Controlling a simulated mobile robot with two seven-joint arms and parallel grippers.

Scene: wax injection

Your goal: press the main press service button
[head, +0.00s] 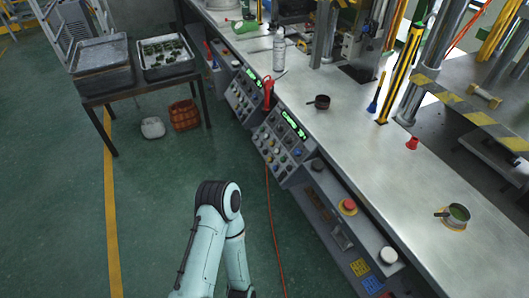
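The front edge of the long metal workbench carries several controls, and I cannot tell which one is the main press service button. A white round button (388,255) is further down the ledge, and a dark round knob (317,165) is further up. A control panel (281,142) with a green display and several small buttons is on the bench front, with a similar panel (246,94) beyond it. My grippers are out of view; only a bent pale arm link shows at bottom centre.
Press columns stand at upper right. A side table (140,88) with trays stands at left. An orange cable (274,220) crosses the otherwise open green floor.

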